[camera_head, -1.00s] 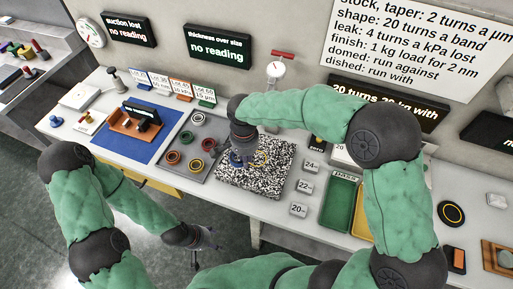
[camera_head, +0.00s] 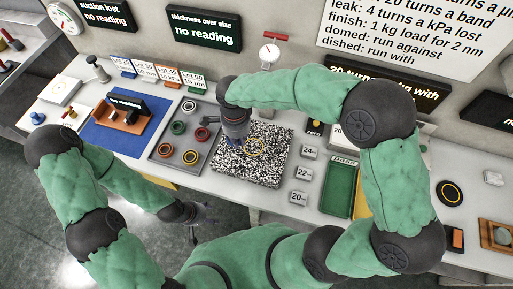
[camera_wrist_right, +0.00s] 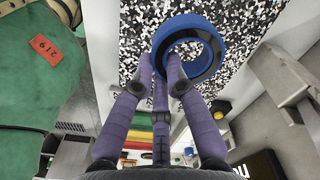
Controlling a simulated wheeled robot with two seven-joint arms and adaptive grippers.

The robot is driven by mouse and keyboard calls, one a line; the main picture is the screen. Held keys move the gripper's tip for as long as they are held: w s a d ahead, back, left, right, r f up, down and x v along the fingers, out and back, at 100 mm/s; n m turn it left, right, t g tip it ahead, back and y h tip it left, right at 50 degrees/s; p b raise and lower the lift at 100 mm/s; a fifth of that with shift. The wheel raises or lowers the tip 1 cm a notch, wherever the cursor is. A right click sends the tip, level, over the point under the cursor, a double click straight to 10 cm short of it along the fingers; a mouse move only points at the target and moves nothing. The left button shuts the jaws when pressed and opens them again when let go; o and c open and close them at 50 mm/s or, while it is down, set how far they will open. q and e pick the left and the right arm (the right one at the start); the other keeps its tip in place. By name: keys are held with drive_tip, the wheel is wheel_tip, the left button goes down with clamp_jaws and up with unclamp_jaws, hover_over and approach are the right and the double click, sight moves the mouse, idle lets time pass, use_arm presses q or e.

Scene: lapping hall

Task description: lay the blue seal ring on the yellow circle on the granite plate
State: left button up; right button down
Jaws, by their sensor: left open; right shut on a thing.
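The granite plate (camera_head: 262,172) is a black-and-white speckled square on the bench. The yellow circle (camera_head: 255,146) is a thin outline on it, with nothing seen lying inside. My right gripper (camera_head: 237,142) points down over the plate, just left of the circle. In the right wrist view it is shut on the blue seal ring (camera_wrist_right: 216,50), with fingers at the near left part of the rim. The ring's height above the plate is hard to tell. My left gripper (camera_head: 208,220) is open and empty, in front of the bench.
A grey tray (camera_head: 168,152) left of the plate holds several coloured rings. A blue mat (camera_head: 95,135) lies farther left. Weight blocks (camera_head: 303,174) and a green tray (camera_head: 338,188) stand to the right. A dial gauge (camera_head: 269,52) stands behind.

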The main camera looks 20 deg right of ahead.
drive_tip(key=b, duration=0.1)
hover_over(257, 152)
drive_tip(key=f, duration=0.6)
drive_tip(key=shift+a, duration=0.25)
drive_tip(key=f, duration=0.1)
drive_tip(key=f+b, duration=0.1)
drive_tip(key=f, duration=0.1)
drive_tip(key=shift+d+f, duration=0.25)
drive_tip(key=shift+f, duration=0.1)
drive_tip(key=shift+r, duration=0.1)
drive_tip(key=shift+f+b, duration=0.2)
drive_tip(key=shift+b, duration=0.2)
drive_tip(key=c, duration=1.3)
unclamp_jaws()
drive_tip(key=shift+o, duration=0.2)
drive_tip(key=shift+r, duration=0.1)
